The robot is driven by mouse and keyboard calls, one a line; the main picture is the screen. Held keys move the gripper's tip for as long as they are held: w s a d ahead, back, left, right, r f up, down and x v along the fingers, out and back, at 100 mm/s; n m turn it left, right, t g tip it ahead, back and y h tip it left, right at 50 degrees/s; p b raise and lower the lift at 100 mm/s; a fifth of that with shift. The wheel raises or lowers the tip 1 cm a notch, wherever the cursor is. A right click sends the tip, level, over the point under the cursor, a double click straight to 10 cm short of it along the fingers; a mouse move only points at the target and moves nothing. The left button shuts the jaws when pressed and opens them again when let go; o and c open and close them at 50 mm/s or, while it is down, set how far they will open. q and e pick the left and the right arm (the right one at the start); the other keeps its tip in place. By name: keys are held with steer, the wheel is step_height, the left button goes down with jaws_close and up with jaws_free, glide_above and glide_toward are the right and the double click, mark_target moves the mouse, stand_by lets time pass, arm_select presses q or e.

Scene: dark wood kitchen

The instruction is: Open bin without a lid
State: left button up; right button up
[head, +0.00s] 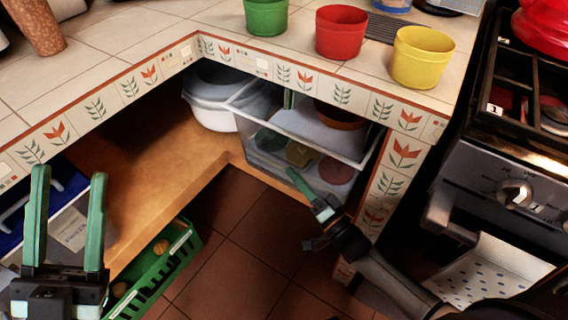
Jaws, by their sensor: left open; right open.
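A clear plastic bin (347,178) with a pale rim stands on the shelf under the tiled counter. Its top looks open, and several coloured round things show through its front wall. My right gripper (296,178) is in front of this bin, near its lower front. Its fingers are seen nearly side-on, and I cannot tell whether they touch the bin. My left gripper (69,178) is open and empty at the lower left, with its green fingers upright and apart.
A white tub (212,116) sits left of the bin. A green crate (178,262) with round brown items is at lower left. Green (266,16), red (341,32) and yellow (422,58) pots stand on the counter. A stove (500,185) is at right. Tiled floor (235,265) lies between.

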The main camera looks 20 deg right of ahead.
mark_target(284, 161)
steer(key=b+x, duration=0.1)
steer(key=x, duration=0.4)
steer(key=shift+w+a, duration=0.1)
steer(key=shift+w, duration=0.1)
jaws_close()
stand_by(1.2)
